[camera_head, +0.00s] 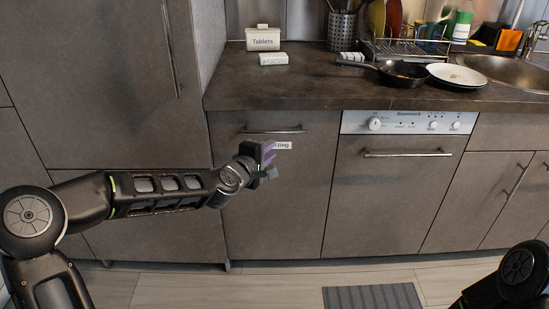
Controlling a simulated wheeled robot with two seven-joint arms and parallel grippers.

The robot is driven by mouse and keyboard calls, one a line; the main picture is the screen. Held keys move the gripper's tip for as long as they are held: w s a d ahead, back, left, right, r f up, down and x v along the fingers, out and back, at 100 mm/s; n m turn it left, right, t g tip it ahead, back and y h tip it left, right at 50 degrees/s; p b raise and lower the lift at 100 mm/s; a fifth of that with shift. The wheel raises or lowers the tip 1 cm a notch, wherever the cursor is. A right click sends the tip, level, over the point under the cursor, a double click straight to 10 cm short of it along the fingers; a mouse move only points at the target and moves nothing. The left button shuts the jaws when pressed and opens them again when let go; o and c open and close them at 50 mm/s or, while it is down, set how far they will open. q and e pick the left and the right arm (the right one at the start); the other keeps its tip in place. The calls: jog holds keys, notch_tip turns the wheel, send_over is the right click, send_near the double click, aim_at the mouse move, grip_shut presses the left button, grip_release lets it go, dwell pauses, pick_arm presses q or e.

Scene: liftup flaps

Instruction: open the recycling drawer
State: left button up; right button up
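The recycling drawer (285,195) is a closed grey-brown front under the counter, left of the dishwasher. It has a horizontal metal bar handle (285,131) near its top. A white label below the handle is partly hidden by my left gripper; its visible end reads "ling". My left gripper (269,161), with a purple part and a grey part, is in front of the drawer, just below the handle in the picture. It does not appear to be around the handle. The finger gap is too small to make out. My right gripper is out of view.
The dishwasher (385,200) is closed beside the drawer. On the counter (300,89) are a tablets box (263,40), a pan (403,73), a plate (457,75) and a dish rack. A tall cabinet stands left. A grey mat (372,297) lies on otherwise clear floor.

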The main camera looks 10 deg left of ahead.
aim_at(274, 132)
pick_arm(q)
jog(key=shift+w+a+r+n+t+y, duration=0.25)
jog(key=shift+a+r, duration=0.15)
jog(key=shift+r, duration=0.25)
jog(key=shift+w+a+r+n+t+y, duration=0.15)
jog(key=shift+a+r+n, duration=0.1)
jog(key=shift+a+r, duration=0.25)
jog(key=shift+d+r, duration=0.1)
jog(key=shift+d, duration=0.05)
jog(key=x, duration=0.7)
jog(key=shift+w+d, duration=0.1)
jog(key=shift+w, duration=0.3)
jog(key=shift+c, duration=0.6)
grip_shut()
